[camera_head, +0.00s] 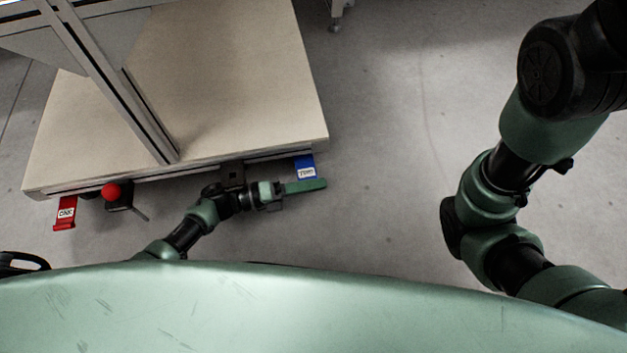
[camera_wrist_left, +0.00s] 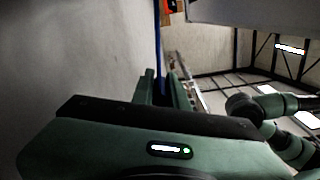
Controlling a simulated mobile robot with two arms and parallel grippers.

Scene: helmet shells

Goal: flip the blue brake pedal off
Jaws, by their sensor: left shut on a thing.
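The blue brake pedal (camera_head: 305,163) sticks out from the front edge of the cart, right of its middle, with a white label on it. My left gripper (camera_head: 308,186) lies along the front of the pedal, with its green fingers pointing right. In the left wrist view the pedal shows edge-on as a thin blue strip (camera_wrist_left: 157,50) running down between the fingers of my left gripper (camera_wrist_left: 166,80). The fingers are closed on it. The grip contact itself is partly hidden. My right arm stands at the right of the head view, but its gripper is out of the picture.
A cart with a pale wooden deck (camera_head: 230,70) and metal posts stands ahead. A red labelled pedal (camera_head: 65,213) and a red ball knob (camera_head: 111,191) sit at its left front. Bare grey floor (camera_head: 400,170) lies to the right.

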